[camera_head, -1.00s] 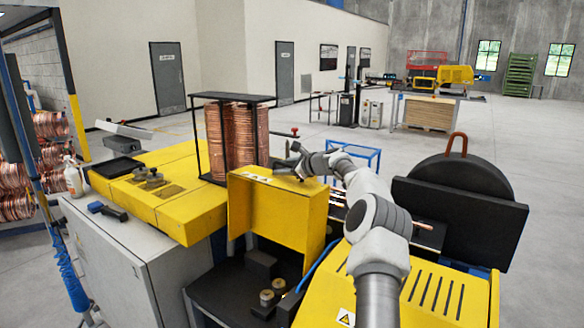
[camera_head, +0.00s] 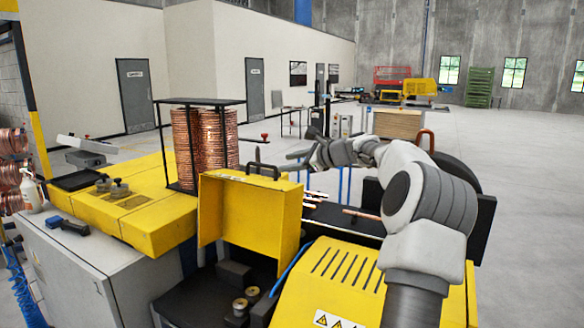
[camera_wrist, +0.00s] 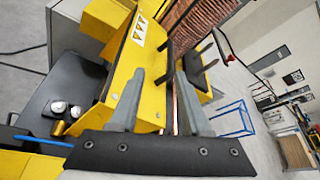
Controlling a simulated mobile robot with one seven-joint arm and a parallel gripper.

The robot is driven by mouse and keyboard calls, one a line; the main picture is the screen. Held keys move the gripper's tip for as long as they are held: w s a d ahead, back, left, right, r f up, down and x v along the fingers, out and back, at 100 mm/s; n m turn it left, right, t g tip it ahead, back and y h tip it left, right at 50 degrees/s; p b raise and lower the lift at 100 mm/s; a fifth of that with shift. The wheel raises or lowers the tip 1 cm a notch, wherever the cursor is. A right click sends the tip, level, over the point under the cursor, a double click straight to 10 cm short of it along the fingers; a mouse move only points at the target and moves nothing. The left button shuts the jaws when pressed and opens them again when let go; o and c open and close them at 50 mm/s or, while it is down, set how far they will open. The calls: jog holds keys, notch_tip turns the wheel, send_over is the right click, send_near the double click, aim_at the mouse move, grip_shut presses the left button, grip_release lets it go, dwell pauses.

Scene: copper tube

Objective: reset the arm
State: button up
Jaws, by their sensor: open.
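My gripper (camera_head: 298,161) is open and empty, raised above and behind the yellow hinged cover (camera_head: 240,210), with its fingers pointing left. In the wrist view my gripper (camera_wrist: 160,78) has its two grey fingers apart with nothing held between them. The yellow cover (camera_wrist: 125,80) shows beyond and beside the left finger. Short copper tubes (camera_head: 361,214) lie on the dark machine bed to the right of the cover, below my forearm. My bent arm hides part of the bed and of the black round-topped part (camera_head: 455,172).
Copper coils (camera_head: 205,140) stand in a black frame on the yellow machine top (camera_head: 130,205). A black handle (camera_head: 263,169) rises behind the cover. A vented yellow housing (camera_head: 335,270) lies in front of my arm. Open floor (camera_head: 530,190) is to the right.

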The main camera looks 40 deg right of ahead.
jog(key=shift+s+r, duration=0.15)
jog(key=shift+s, duration=0.15)
dwell(0.4)
jog(key=a+f+n+g+b, duration=0.15)
jog(key=a+n, duration=0.25)
jog(key=a, duration=0.6)
jog(key=a+f+n+g, duration=0.25)
jog(key=a+n, duration=0.25)
jog(key=a, duration=0.5)
jog(key=s+a+n+g, duration=0.3)
jog(key=s+a+n, duration=0.3)
jog(key=a, duration=0.6)
jog(key=s+a+f+n+h+b, duration=0.1)
jog(key=s+a+n, duration=0.35)
jog(key=s, duration=0.35)
jog(key=s+a+f+n+h+b, duration=0.1)
jog(key=s+a+n, duration=0.3)
jog(key=s+n, duration=0.3)
jog(key=s+f+p, duration=0.1)
jog(key=s+f, duration=0.2)
jog(key=s, duration=0.3)
jog(key=s+f+g+p, duration=0.1)
jog(key=s+f, duration=0.2)
jog(key=s, duration=0.4)
jog(key=shift+s+d+f+n+h, duration=0.15)
jog(key=shift+s+f+n+h, duration=0.1)
jog(key=shift+n+h, duration=0.2)
